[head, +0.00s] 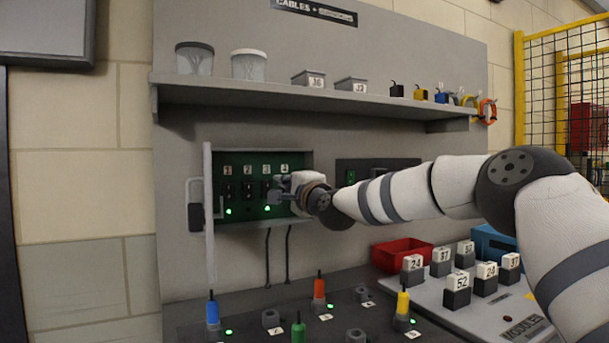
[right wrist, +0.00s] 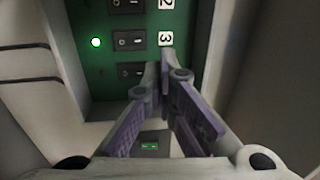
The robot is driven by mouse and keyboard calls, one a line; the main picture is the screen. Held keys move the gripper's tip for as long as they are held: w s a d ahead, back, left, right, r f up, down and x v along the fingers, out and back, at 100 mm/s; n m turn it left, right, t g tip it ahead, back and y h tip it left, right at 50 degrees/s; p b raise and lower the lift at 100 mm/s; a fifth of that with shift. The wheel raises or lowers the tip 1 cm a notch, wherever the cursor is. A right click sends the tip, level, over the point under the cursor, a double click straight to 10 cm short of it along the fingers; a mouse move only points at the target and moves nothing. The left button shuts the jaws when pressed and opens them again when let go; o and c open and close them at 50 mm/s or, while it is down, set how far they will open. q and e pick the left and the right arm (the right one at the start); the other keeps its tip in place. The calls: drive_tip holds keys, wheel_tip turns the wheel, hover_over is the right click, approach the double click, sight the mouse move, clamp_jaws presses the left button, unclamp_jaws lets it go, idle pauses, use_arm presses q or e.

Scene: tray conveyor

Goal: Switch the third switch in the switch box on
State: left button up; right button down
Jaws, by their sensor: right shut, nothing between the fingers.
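The switch box (head: 236,159) is open on the wall panel, with a row of dark rocker switches under labels 1 to 4. The third switch (head: 266,187) also shows in the right wrist view (right wrist: 130,40), beside its label 3. The green lamp (right wrist: 96,42) in line with it is lit. In the head view, lamps under 1 and 3 glow green. My right gripper (right wrist: 165,70) is shut and empty, its tips just past the third switch, over the place of label 4, which they hide. Whether the tips touch anything I cannot tell. My left gripper is not in view.
The box's door (head: 208,215) stands open at its left side. A shelf (head: 300,91) with cups and small boxes runs above. Below are a panel with coloured plungers (head: 319,288), a red bin (head: 400,254) and a board of numbered modules (head: 480,315).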

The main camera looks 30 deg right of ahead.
drive_tip(key=s, duration=0.4)
drive_tip(key=shift+s+a, duration=0.35)
drive_tip(key=shift+s, duration=0.05)
